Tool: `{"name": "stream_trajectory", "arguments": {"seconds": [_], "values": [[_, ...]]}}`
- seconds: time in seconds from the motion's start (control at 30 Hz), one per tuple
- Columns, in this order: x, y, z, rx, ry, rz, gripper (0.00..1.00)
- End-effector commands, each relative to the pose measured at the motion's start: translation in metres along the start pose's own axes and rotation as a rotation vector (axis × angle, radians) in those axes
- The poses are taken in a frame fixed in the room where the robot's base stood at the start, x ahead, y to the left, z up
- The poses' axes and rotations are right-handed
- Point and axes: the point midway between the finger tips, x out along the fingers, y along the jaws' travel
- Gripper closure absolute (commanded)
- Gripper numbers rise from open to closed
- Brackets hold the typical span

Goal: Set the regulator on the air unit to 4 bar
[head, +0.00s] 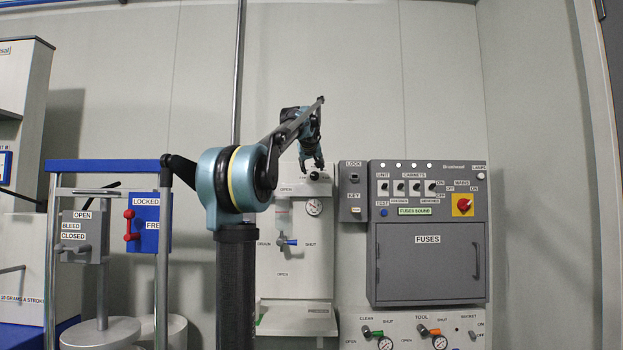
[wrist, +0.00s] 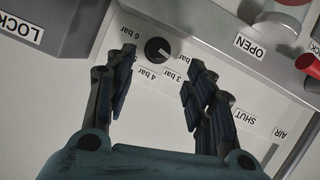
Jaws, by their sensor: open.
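The air unit (head: 270,235) is a pale panel on the back wall, with a gauge and a valve lever. Its regulator is a small round black knob (wrist: 158,50) with bar labels around it, seen upside down in the wrist view; 6, 4 and 3 bar can be read. A light pointer mark shows on the knob, but I cannot tell exactly which label it points to. My gripper (wrist: 155,88) is open and empty, its fingers either side of and short of the knob in that view. In the head view my gripper (head: 312,165) is at the unit's top.
A grey lock box (head: 352,192) and fuse cabinet (head: 428,262) stand close to the right of the unit. A pressure gauge (head: 313,207) and a blue-handled valve (head: 288,242) sit lower on it. A blue-framed stand (head: 100,166) is at the left.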

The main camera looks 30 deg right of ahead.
Motion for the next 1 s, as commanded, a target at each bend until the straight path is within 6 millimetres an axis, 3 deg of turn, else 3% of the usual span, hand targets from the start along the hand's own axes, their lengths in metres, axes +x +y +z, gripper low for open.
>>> {"name": "stream_trajectory", "arguments": {"seconds": [0.2, 0.4, 0.6, 0.9, 1.0], "values": [[0.039, 0.000, 0.000, -0.001, 0.000, 0.000, 0.51], [0.066, 0.001, 0.000, 0.000, 0.000, 0.000, 0.51], [0.077, 0.001, 0.000, 0.000, 0.000, 0.000, 0.51], [0.079, 0.001, 0.000, 0.000, 0.000, 0.000, 0.51], [0.079, 0.001, 0.000, 0.000, 0.000, 0.000, 0.71]]}}
